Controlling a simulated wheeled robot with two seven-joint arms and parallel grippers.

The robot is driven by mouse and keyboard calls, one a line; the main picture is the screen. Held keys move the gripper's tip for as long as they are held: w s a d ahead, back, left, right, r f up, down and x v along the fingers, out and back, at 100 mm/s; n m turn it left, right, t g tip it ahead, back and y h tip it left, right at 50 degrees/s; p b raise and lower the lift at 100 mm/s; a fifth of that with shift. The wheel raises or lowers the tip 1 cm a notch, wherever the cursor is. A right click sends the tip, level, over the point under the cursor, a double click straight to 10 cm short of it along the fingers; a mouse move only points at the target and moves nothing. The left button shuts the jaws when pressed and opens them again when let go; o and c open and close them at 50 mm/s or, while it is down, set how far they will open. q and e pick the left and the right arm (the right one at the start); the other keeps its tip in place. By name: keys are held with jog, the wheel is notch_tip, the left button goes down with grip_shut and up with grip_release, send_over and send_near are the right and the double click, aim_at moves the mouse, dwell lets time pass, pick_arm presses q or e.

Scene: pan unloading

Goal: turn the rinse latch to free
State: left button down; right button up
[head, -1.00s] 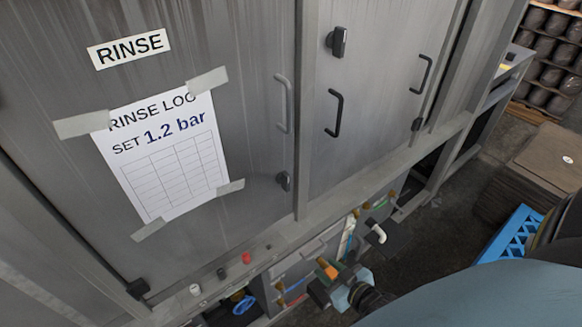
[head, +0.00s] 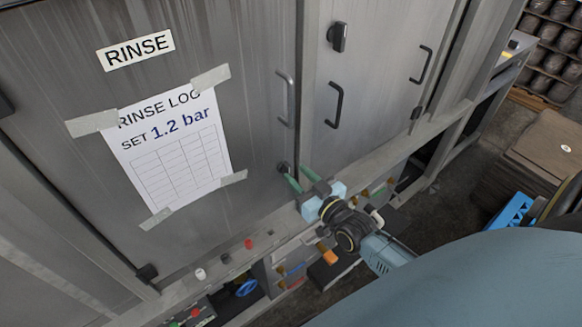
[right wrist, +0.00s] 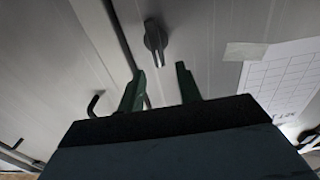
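The rinse latch (head: 284,167) is a small dark knob at the lower right edge of the grey rinse door (head: 65,70). In the right wrist view the latch (right wrist: 155,42) points roughly up and down in the picture. My right gripper (head: 298,177) is open, its green fingers directed at the latch. In the right wrist view the gripper's fingertips (right wrist: 160,69) are apart, with the latch just beyond the gap and nothing between them. Contact does not show. My left gripper is not in view.
A RINSE label (head: 135,50) and a taped rinse log (head: 172,155) are on the door. A grey handle (head: 286,98) is above the latch. The neighbouring door has another black latch (head: 338,37) and a black handle (head: 335,104). A ledge with a red button (head: 248,243) runs below.

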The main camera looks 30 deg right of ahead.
aim_at(290, 168)
jog(key=shift+w+a, duration=0.15)
jog(key=shift+w, duration=1.65)
grip_shut()
